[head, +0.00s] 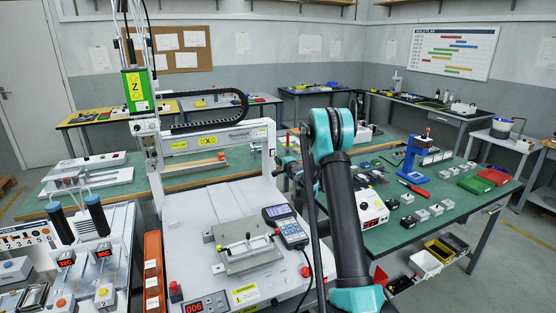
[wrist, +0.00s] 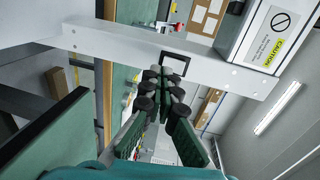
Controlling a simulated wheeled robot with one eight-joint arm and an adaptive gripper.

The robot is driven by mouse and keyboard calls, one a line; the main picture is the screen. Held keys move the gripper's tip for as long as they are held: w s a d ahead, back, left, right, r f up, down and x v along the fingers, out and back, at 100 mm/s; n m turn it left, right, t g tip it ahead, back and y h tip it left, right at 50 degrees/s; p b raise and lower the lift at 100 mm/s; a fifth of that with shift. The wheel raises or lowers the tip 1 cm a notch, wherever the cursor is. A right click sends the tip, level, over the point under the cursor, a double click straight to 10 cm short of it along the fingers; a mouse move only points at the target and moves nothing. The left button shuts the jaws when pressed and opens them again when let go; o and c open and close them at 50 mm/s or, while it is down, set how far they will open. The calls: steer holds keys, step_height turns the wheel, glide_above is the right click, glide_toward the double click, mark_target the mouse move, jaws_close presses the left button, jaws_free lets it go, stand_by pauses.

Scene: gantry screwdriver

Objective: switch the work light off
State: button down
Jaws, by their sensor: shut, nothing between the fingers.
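My gripper (wrist: 166,82) is shut and empty in the wrist view, its dark fingertips together in front of a white beam (wrist: 110,42). A small black square frame (wrist: 175,64) on the beam shows just beyond the fingertips; I cannot tell whether they touch it or whether it is a switch. A bright white strip lamp (wrist: 278,108) shows at the right of the wrist view; I cannot tell whether it is the work light. No work light or its switch can be told for sure in the head view, where my arm hides part of the scene.
A white box with a caution label (wrist: 268,38) stands by the beam. In the head view are a white gantry machine (head: 215,138), a pendant (head: 286,228), and a green table (head: 425,228) with small parts and a blue stand (head: 413,160). The floor at far right is partly clear.

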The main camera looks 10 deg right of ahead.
steer(key=s+d+f, duration=0.1)
steer(key=s+d, duration=0.2)
steer(key=s, duration=0.7)
steer(key=shift+s+d+f, duration=0.15)
steer(key=shift+f, duration=0.1)
steer(key=s+a+r+n+g, duration=0.2)
steer(key=s+a+n+g, duration=0.15)
steer(key=s, duration=0.75)
steer(key=s+a+r+n+g, duration=0.25)
steer(key=s+n, duration=0.25)
steer(key=s, duration=0.5)
steer(key=s+d+f+n+g+h, duration=0.1)
steer(key=s+d+f+n, duration=0.1)
steer(key=s, duration=0.9)
steer(key=s+d+f+n+g+h, duration=0.2)
steer(key=s+d+f, duration=0.1)
steer(key=s, duration=0.8)
steer(key=s+d+f+n+g+h, duration=0.2)
steer(key=s+d+f, duration=0.1)
steer(key=s, duration=0.8)
steer(key=shift+d, duration=0.35)
